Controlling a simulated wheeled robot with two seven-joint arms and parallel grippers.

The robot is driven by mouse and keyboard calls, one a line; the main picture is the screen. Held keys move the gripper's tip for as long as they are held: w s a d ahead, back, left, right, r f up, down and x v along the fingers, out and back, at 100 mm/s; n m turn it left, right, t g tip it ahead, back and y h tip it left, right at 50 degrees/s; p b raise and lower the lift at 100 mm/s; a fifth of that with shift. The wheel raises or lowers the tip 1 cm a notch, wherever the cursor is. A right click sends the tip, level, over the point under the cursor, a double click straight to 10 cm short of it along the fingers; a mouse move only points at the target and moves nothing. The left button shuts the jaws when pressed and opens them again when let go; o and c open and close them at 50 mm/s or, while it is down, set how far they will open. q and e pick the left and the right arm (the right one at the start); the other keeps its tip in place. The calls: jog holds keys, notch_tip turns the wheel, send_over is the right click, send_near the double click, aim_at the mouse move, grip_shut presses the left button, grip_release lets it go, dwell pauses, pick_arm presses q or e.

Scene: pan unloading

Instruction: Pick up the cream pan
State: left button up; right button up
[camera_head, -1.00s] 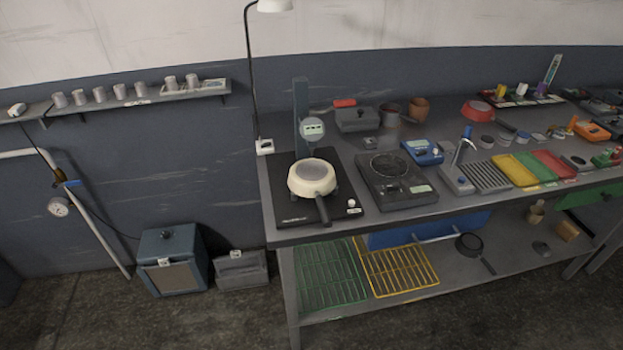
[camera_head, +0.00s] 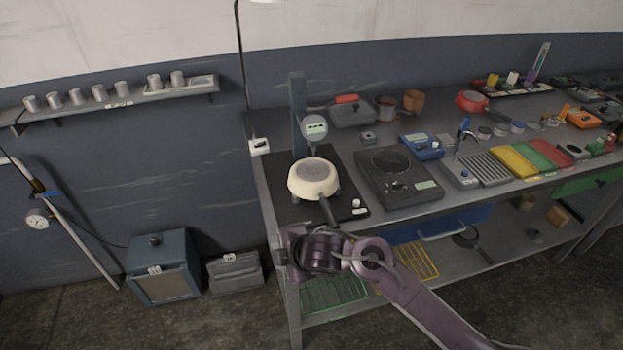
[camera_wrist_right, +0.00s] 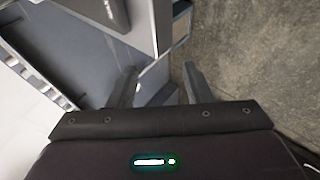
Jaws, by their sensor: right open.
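The cream pan (camera_head: 313,172) sits on a black hotplate (camera_head: 289,208) at the left end of the bench, its dark handle pointing toward the bench's front edge. My right gripper (camera_head: 284,250) is in front of the bench's front left corner, below and nearer than the pan, and apart from it. In the right wrist view its two fingers (camera_wrist_right: 158,90) are spread with nothing between them. The pan is not clearly visible in that view. My left gripper is not in view.
A second hotplate (camera_head: 398,178) stands right of the pan. An upright post with a round gauge (camera_head: 314,127) rises behind it. The bench edge and lower shelf with green (camera_head: 335,293) and yellow racks are near my right arm. Floor boxes (camera_head: 163,268) stand at left.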

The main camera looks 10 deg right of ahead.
aim_at(325, 199)
jog(key=w+d+r+n, duration=0.1)
jog(key=n, duration=0.2)
jog(key=w+d+r+n+g, duration=0.1)
jog(key=w+r+n, duration=0.1)
jog(key=n, duration=0.2)
jog(key=w+d+r+n, duration=0.1)
jog(key=w+n, duration=0.1)
jog(key=n, duration=0.1)
jog(key=shift+w+r, duration=0.2)
jog(key=shift+r, duration=0.2)
jog(key=w+d+r+n+g+h, duration=0.2)
jog(key=d+r+n, duration=0.4)
jog(key=d, duration=0.6)
jog(key=p+x, duration=0.1)
jog(key=x, duration=0.2)
jog(key=p+x, duration=0.1)
jog(key=x, duration=0.3)
jog(key=shift+s+a+f+p, duration=0.15)
jog(key=shift+s+p, duration=0.05)
jog(key=shift+p, duration=0.15)
jog(key=shift+w+f, duration=0.15)
jog(key=shift+f, duration=0.1)
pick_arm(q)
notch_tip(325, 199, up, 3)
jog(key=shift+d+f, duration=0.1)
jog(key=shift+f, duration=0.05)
pick_arm(e)
jog(key=shift+r, duration=0.1)
grip_shut()
